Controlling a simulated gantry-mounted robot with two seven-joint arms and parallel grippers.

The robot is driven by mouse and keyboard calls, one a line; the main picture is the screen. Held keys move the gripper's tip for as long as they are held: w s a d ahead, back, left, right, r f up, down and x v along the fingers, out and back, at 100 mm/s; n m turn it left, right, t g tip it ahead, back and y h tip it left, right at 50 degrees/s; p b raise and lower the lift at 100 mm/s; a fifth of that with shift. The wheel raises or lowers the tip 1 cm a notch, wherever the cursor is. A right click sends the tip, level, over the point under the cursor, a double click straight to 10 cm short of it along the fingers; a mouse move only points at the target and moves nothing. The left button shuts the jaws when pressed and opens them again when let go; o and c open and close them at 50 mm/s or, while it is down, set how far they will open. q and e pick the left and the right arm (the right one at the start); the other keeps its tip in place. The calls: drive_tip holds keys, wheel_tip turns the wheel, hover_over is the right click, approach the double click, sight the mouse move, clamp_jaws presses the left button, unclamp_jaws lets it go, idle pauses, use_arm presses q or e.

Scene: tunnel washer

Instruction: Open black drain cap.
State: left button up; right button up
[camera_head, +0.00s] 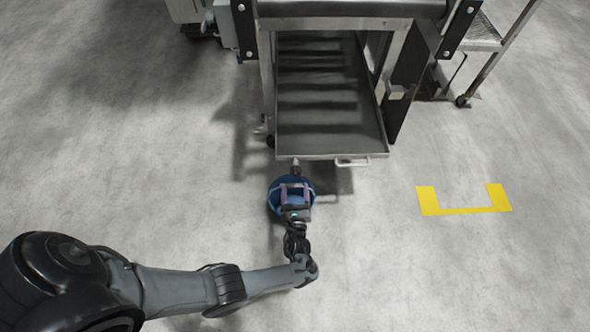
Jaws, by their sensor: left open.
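A small dark piece (296,170), which looks like the black drain cap, sits at the end of a short grey spout below the front edge of the metal tray (320,156). My left gripper (293,186) is open, with its two fingers pointing toward the cap and just short of it in the picture. Whether the fingers touch the cap is too small to tell. A blue bucket (275,205) stands on the floor below the spout, partly hidden by my gripper. My right gripper is not in view.
The tray has a handle (353,162) on its front, right of the spout. The washer frame (265,70) rises on both sides. A wheeled cart (480,45) stands at the upper right. Yellow floor marking (463,211) lies to the right, with clear concrete around it.

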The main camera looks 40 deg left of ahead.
sight(295, 174)
use_arm(q)
drive_tip(key=b+x, duration=0.2)
drive_tip(key=x, duration=0.5)
drive_tip(key=shift+w+a+f, duration=0.1)
drive_tip(key=shift+w+a, duration=0.05)
drive_tip(key=shift+w, duration=0.15)
drive_tip(key=shift+w+a+b, duration=0.15)
drive_tip(key=shift+w+b, duration=0.15)
drive_tip(key=shift+a, duration=0.1)
drive_tip(key=c, duration=1)
